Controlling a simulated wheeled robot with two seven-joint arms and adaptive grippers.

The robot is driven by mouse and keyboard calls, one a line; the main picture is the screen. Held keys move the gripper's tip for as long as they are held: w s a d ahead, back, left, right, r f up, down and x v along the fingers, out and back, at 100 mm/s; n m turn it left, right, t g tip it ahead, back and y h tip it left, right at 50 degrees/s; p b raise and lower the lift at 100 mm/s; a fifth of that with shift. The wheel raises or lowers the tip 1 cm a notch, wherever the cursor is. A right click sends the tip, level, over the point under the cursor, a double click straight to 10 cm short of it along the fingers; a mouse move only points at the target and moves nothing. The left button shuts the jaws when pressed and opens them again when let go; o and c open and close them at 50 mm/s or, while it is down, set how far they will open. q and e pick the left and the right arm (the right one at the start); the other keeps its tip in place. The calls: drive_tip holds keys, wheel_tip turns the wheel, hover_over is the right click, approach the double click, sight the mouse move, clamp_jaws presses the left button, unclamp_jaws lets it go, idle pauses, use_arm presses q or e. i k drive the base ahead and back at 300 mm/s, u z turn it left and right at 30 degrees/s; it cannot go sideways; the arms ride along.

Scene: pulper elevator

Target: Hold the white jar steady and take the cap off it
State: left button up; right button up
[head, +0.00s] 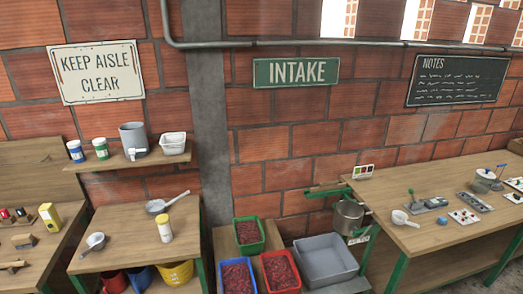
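A white jar (165,233) with a yellow cap (163,218) stands upright on the small wooden table left of the grey pillar. The cap sits on top of the jar. Neither of my grippers shows in the head view.
The small table (128,240) also holds a metal scoop (166,202) and a white cup-like scoop (95,241). The shelf (150,158) above carries a grey container (133,138) and white trays (173,144). Crates of red berries (249,250) stand to the right.

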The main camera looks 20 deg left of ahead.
sight(165, 231)
drive_tip(key=u, duration=1.05)
drive_tip(key=i, duration=0.95)
drive_tip(key=u, duration=0.75)
